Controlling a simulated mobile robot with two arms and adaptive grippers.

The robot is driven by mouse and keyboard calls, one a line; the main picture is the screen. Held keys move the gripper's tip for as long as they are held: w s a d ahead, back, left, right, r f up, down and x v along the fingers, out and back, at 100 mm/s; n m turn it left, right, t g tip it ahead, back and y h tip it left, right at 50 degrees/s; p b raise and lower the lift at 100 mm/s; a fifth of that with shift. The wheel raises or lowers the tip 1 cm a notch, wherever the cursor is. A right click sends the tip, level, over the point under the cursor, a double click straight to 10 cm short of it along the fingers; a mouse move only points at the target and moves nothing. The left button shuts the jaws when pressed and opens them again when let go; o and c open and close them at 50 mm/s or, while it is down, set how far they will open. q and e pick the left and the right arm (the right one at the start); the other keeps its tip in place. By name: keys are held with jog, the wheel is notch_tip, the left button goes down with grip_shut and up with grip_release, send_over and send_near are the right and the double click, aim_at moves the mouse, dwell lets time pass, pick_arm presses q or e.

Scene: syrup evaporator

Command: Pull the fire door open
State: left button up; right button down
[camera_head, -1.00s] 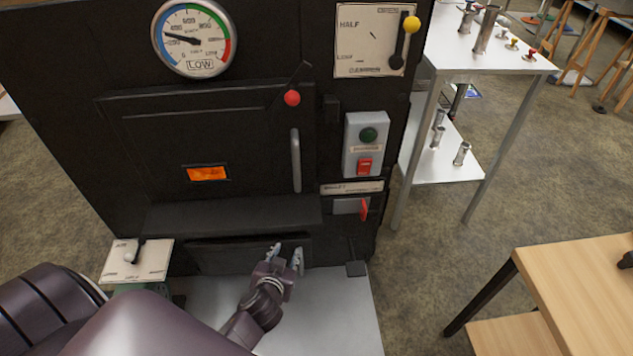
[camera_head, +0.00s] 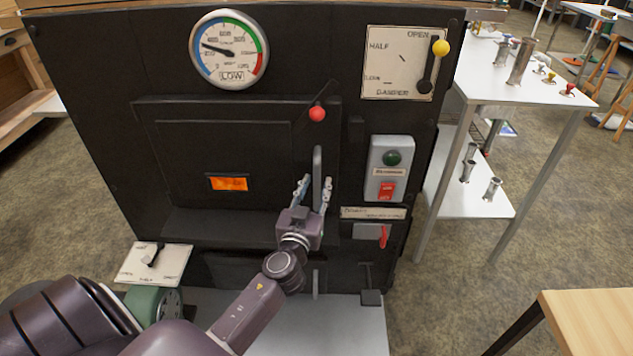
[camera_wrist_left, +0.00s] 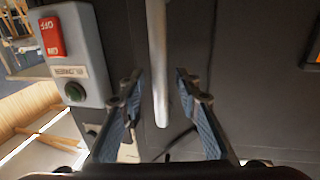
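The fire door (camera_head: 185,145) is a dark panel with a small orange window (camera_head: 229,183). It looks shut. Its upright grey handle (camera_head: 317,172) is at its right side. My left gripper (camera_head: 315,192) is open at the lower part of the handle. In the left wrist view the handle (camera_wrist_left: 158,70) stands between the two open fingers (camera_wrist_left: 160,112), with a gap on each side. My right gripper is not in view.
A grey switch box (camera_head: 389,168) with a green light and red switch is right of the handle. A red lever (camera_head: 383,236) sits below it. The damper plate (camera_head: 397,62) and dial gauge (camera_head: 229,50) are above. A white shelf table (camera_head: 520,85) stands at right.

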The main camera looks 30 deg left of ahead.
pick_arm(q)
jog(key=shift+w+a, duration=0.3)
jog(key=shift+w, duration=0.3)
grip_shut()
